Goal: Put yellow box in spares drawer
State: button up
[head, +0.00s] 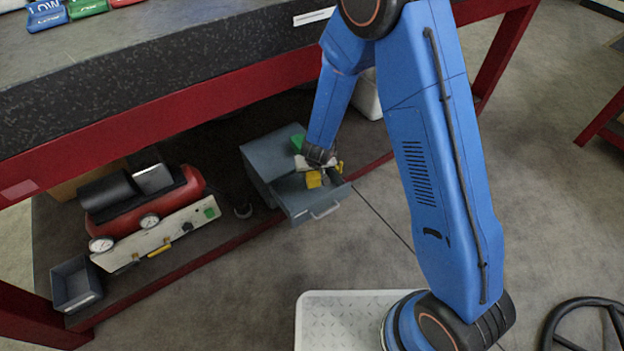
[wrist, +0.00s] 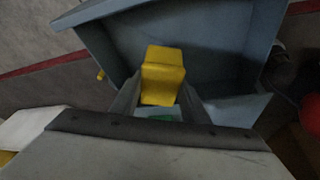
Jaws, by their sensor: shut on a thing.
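The small yellow box (head: 313,179) is between the fingers of my gripper (head: 318,172), which is shut on it. In the wrist view the yellow box (wrist: 162,76) sits between the two dark fingers (wrist: 160,100). It is over the open grey-blue drawer (head: 318,207), and the drawer's interior shows behind it in the wrist view (wrist: 232,60). I cannot tell whether the box touches the drawer floor. The drawer is pulled out of a grey-blue cabinet (head: 262,158) under the bench. No label reading "spares" can be made out.
The dark bench top (head: 180,50) with its red rail overhangs the cabinet from above. A red compressor (head: 140,205) and an empty grey bin (head: 75,284) stand on the low shelf at left. A white container (head: 367,97) is behind my arm. Floor in front of the drawer is clear.

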jog(key=shift+f, duration=1.9)
jog(key=o, duration=1.2)
jog(key=shift+f, duration=0.1)
jog(key=v, duration=1.2)
